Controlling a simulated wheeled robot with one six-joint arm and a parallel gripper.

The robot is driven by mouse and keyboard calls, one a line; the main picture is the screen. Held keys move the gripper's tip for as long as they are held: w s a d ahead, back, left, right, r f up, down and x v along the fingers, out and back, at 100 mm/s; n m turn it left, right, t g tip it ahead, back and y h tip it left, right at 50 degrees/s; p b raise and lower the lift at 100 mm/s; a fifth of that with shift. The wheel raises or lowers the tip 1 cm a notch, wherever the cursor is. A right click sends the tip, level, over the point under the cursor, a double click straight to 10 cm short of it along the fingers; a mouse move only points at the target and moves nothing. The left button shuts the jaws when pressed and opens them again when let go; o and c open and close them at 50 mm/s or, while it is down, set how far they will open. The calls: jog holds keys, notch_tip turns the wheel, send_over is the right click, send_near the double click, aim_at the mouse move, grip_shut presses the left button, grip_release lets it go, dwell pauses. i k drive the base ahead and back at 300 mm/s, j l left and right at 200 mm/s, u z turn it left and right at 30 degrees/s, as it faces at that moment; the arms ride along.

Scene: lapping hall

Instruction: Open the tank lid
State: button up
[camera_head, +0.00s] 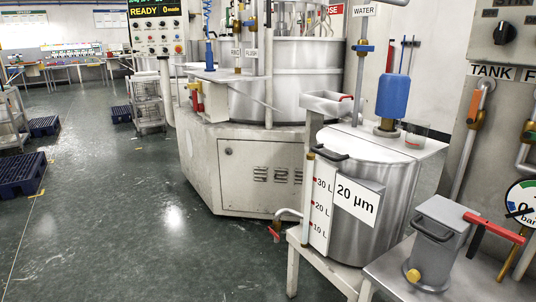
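The tank (362,236) is a steel drum in the right half of the view, with a "20 µm" label and a level strip (319,205) marked 10, 20 and 30 L. Its pale lid (360,147) lies flat on top and looks closed. A black bar handle (328,153) sits at the lid's front left edge. A blue motor (393,97) stands upright at the back of the tank top. My gripper is not in view, so its state does not show.
A small metal tray (326,104) stands behind the lid at the left. A tap (276,229) sticks out at the tank's lower left. A grey box with a red lever (493,227) stands at the right front.

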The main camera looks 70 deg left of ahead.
aim_at(343, 144)
jog(key=u, duration=1.85)
